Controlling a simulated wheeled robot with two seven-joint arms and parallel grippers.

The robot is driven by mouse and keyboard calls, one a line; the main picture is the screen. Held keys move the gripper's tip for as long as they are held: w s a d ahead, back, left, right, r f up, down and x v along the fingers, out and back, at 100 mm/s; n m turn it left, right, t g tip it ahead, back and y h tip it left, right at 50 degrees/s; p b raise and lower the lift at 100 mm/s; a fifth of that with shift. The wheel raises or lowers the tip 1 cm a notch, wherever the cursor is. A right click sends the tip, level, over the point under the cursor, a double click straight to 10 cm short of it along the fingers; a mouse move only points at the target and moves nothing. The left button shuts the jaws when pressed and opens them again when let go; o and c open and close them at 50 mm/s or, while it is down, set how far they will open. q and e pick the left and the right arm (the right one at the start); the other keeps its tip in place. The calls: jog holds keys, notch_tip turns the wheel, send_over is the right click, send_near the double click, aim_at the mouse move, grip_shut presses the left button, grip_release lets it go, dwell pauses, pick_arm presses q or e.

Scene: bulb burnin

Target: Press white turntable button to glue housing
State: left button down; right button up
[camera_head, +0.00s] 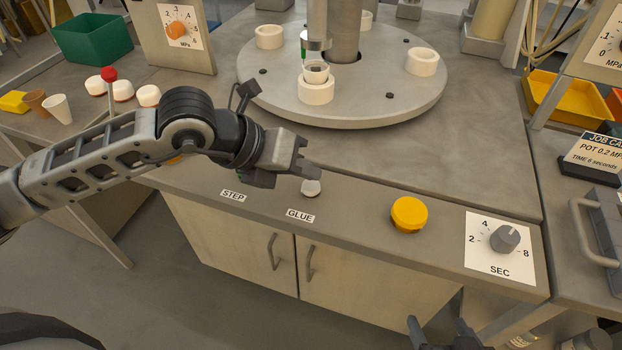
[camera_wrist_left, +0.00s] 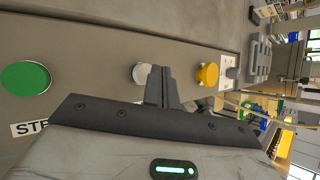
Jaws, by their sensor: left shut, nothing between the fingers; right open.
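The white button (camera_head: 311,188) stands on the bench front above the GLUE label (camera_head: 300,216). It also shows in the left wrist view (camera_wrist_left: 140,73), just beside my left fingertips. My left gripper (camera_head: 305,168) is shut and empty, close behind the white button in the head view; I cannot tell whether it touches it. The turntable (camera_head: 390,92) carries several white ring holders. A small housing (camera_head: 315,72) sits in the front holder (camera_head: 316,93), under a vertical nozzle (camera_head: 316,35). My right gripper (camera_head: 445,335) is open at the bottom edge, partly cut off.
A yellow button (camera_head: 408,214) and a SEC dial (camera_head: 504,239) are to the right. A green button (camera_wrist_left: 26,78) shows in the left wrist view, near the STEP label (camera_head: 233,196). Cups and red-and-white pieces stand at the left. The bench between the turntable and yellow button is clear.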

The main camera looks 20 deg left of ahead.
aim_at(305, 188)
pick_arm(q)
jog(key=shift+r, duration=0.1)
jog(key=shift+r+p, duration=1.55)
jog(key=shift+r, duration=0.95)
jog(key=shift+f, duration=0.1)
